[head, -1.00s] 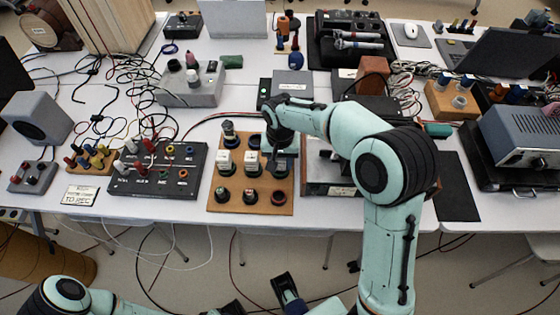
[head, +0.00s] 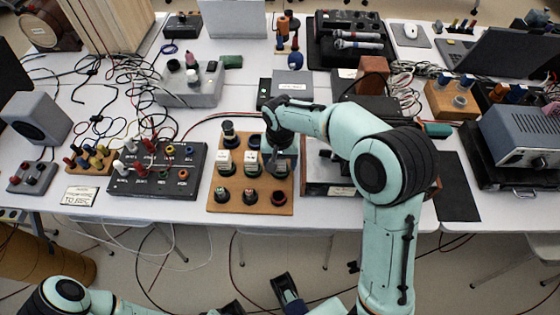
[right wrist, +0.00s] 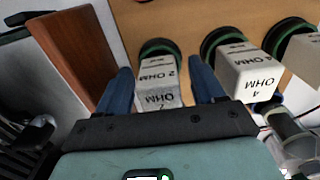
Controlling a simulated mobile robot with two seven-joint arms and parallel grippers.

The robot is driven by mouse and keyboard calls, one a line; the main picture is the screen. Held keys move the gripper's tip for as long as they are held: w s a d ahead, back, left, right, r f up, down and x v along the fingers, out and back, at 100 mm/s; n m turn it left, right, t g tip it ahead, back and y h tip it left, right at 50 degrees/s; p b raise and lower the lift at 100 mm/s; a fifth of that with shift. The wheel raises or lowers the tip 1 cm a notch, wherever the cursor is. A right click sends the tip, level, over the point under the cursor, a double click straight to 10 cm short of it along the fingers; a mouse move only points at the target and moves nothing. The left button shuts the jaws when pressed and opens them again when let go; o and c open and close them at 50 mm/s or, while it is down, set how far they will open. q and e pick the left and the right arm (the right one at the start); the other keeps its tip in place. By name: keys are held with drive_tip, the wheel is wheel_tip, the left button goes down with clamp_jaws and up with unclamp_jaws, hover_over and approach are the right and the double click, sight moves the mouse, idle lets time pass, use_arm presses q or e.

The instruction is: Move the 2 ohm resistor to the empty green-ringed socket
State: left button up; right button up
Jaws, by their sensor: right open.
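The 2 ohm resistor (right wrist: 158,82) is a white block labelled "2 OHM", seated in a green-ringed socket in the right wrist view. My right gripper (right wrist: 158,92) is open, with its blue fingers on either side of this block; I cannot tell whether they touch it. In the head view my right gripper (head: 277,165) is over the right of the wooden board (head: 237,209) and hides most of the block. A dark blue part, seemingly my left gripper (head: 287,290), is low in the head view; its jaws are unclear. I cannot tell which socket is the empty green-ringed one.
The 4 ohm block (right wrist: 248,75) stands close beside the 2 ohm one, with another white block (right wrist: 307,55) beyond. A red-ringed socket (head: 279,198) is at the board's front right. A black terminal box (head: 150,185) stands to the left.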

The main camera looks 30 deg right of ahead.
wheel_tip(320, 180, up, 12)
drive_tip(key=shift+r+p, duration=0.25)
drive_tip(key=shift+p, duration=0.85)
